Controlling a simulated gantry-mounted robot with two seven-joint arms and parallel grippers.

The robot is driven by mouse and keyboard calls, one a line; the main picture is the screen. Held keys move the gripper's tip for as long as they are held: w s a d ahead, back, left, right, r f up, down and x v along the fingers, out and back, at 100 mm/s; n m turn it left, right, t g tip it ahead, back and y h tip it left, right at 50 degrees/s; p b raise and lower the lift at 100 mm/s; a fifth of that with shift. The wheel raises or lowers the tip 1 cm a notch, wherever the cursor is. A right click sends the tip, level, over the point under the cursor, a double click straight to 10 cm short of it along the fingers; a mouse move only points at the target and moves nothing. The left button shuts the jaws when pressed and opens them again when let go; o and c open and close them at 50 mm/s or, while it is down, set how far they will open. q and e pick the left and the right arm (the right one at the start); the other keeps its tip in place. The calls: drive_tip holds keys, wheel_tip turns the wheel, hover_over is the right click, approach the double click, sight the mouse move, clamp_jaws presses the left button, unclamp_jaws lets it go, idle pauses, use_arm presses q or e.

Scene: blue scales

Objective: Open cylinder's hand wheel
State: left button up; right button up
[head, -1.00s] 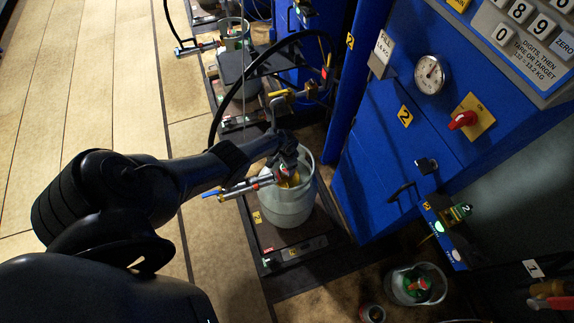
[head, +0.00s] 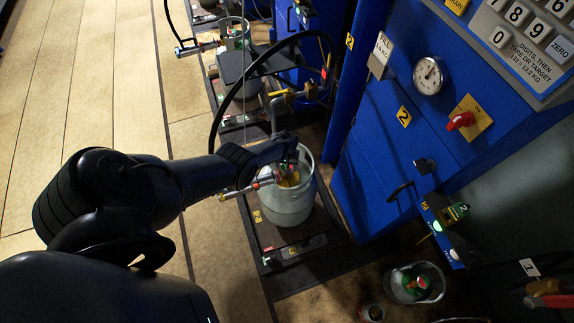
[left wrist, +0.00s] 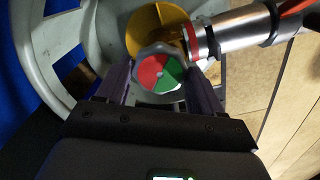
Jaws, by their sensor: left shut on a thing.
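The grey-white gas cylinder (head: 285,207) stands upright on the scale platform (head: 262,232) in the head view. Its hand wheel (left wrist: 151,73), grey-rimmed with a red and green face, is on top. My left gripper (head: 289,150) is over the cylinder's top, inside its collar. In the left wrist view the two fingers of the left gripper (left wrist: 160,85) close on opposite sides of the wheel. A yellow part (left wrist: 150,28) and a silver connector (left wrist: 236,33) with a red band sit beside the wheel. My right gripper is not in view.
A blue cabinet (head: 375,150) with a gauge (head: 429,75) and red knob (head: 460,121) stands to the right. A black hose (head: 222,100) loops behind the cylinder. A bucket (head: 418,283) is at the lower right. The floor on the left is open.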

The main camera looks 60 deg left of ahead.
use_arm(q)
drive_tip(key=n, duration=0.3)
drive_tip(key=shift+n, duration=1.9)
drive_tip(key=o, duration=1)
drive_tip(key=shift+o, duration=0.2)
drive_tip(key=shift+r, duration=0.1)
